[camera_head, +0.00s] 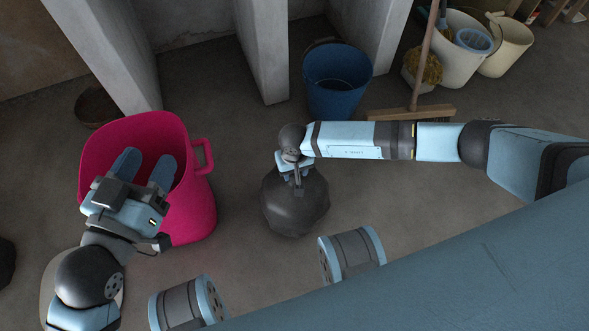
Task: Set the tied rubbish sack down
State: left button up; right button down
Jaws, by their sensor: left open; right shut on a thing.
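The tied rubbish sack (294,208) is a dark grey, rounded bag in the middle of the head view. My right gripper (297,187) is above it, shut on its tied top. The sack looks upright; I cannot tell whether its underside touches the floor (247,252). My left gripper (146,165) is open and empty, with its two fingers over the opening of a pink tub (192,215) at the left. The tub's near left side is hidden behind that gripper.
A blue bucket (336,95) stands behind the sack, with a broom (412,112) to its right. White buckets (462,60) stand at the back right. Pale pillars (262,45) rise at the back. A brown bowl (97,106) lies behind the tub. Floor between tub and sack is clear.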

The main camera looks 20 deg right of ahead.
pick_arm(q)
jog(key=shift+d+f+b, duration=0.15)
jog(key=shift+f+b, duration=0.35)
pick_arm(e)
jog(key=shift+f, duration=0.6)
jog(key=shift+c, duration=2.4)
grip_release()
jog(key=shift+f, duration=0.25)
jog(key=shift+r, duration=0.15)
pick_arm(q)
jog(key=r+p, duration=0.1)
jog(key=p, duration=0.1)
jog(key=s+r+n+p, duration=0.1)
jog(key=p, duration=0.1)
jog(key=n+p, duration=0.1)
jog(key=p, duration=0.1)
jog(key=shift+s+d+r+g, duration=0.3)
jog(key=shift+s+r, duration=0.05)
jog(key=shift+r, duration=0.05)
pick_arm(e)
notch_tip(320, 180, up, 14)
jog(key=shift+r, duration=0.2)
jog(key=shift+s, duration=0.1)
